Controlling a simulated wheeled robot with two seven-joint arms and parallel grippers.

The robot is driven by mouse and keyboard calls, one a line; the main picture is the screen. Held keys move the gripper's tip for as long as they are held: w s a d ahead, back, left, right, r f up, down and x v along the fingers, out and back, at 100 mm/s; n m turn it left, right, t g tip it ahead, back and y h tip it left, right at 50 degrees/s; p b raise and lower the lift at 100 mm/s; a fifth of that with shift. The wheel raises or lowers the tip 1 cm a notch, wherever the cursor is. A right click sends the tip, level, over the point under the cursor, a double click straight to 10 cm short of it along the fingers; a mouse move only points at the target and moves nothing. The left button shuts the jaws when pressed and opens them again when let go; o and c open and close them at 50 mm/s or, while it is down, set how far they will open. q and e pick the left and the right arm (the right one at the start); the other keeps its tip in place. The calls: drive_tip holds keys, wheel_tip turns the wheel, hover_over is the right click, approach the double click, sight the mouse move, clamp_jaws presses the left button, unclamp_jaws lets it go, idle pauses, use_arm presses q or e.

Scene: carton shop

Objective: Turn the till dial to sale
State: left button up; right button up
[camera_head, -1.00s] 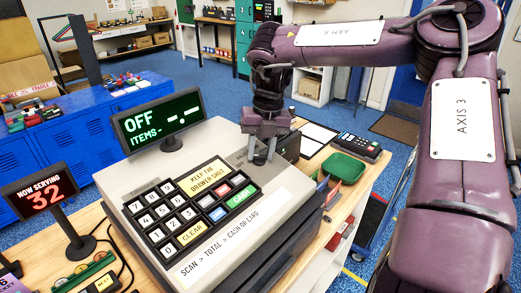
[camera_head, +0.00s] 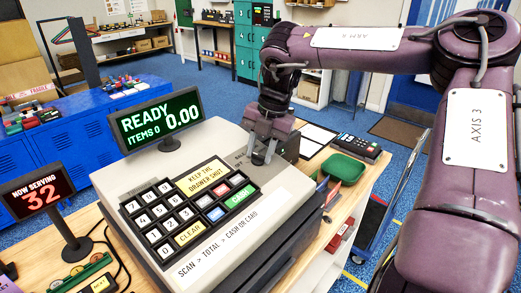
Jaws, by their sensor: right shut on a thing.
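The till (camera_head: 232,235) is a light grey register on a wooden counter, with a black keypad (camera_head: 168,215) on its sloping face. Its display (camera_head: 157,121) reads READY, ITEMS 0 and 0.00 in green. My right gripper (camera_head: 264,158) points down at the till's top right, its fingers close together on the dial. The fingers hide most of the dial, so its pointer and exact setting cannot be read. My left gripper is not in view.
A NOW SERVING 32 sign (camera_head: 40,195) stands left of the till. A green tray (camera_head: 343,168) and a card terminal (camera_head: 357,147) lie on the counter to the right. Blue lockers (camera_head: 60,160) stand behind at the left. Blue floor lies open beyond the counter.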

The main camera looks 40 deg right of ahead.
drive_tip(key=shift+r, duration=0.1)
drive_tip(key=o, duration=1)
drive_tip(key=v, duration=0.7)
drive_tip(key=shift+s+d+r+b, duration=0.1)
drive_tip(key=shift+r+b, duration=0.2)
drive_tip(key=shift+r, duration=0.1)
